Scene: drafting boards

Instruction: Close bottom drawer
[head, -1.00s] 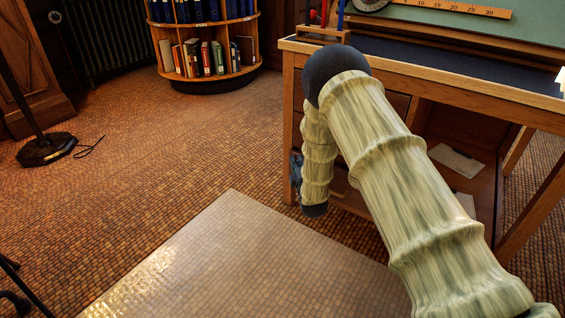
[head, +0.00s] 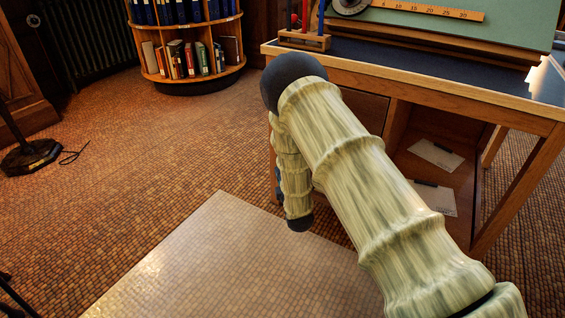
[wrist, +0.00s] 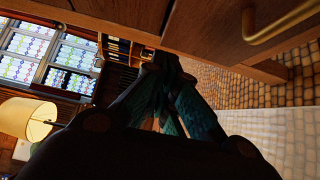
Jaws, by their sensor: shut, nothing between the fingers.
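The wooden desk (head: 500,96) stands at the right in the head view. Its drawer stack (head: 365,108) is mostly hidden behind my arm, and the bottom drawer cannot be made out there. In the wrist view, a wooden drawer front (wrist: 222,28) with a brass bar handle (wrist: 285,22) fills the top right, close to my gripper. I cannot tell which drawer it is or how far it stands out. My gripper (wrist: 163,68) has dark teal fingers, shut and empty, with the tips beside the wood and left of the handle. In the head view my arm hides most of it.
An open shelf with papers (head: 436,153) lies right of the drawers. A round bookcase (head: 190,82) stands at the back, and a dark stand base (head: 30,157) at the left. A lamp (wrist: 27,118) shows in the wrist view. The tiled floor (head: 150,150) left of the desk is clear.

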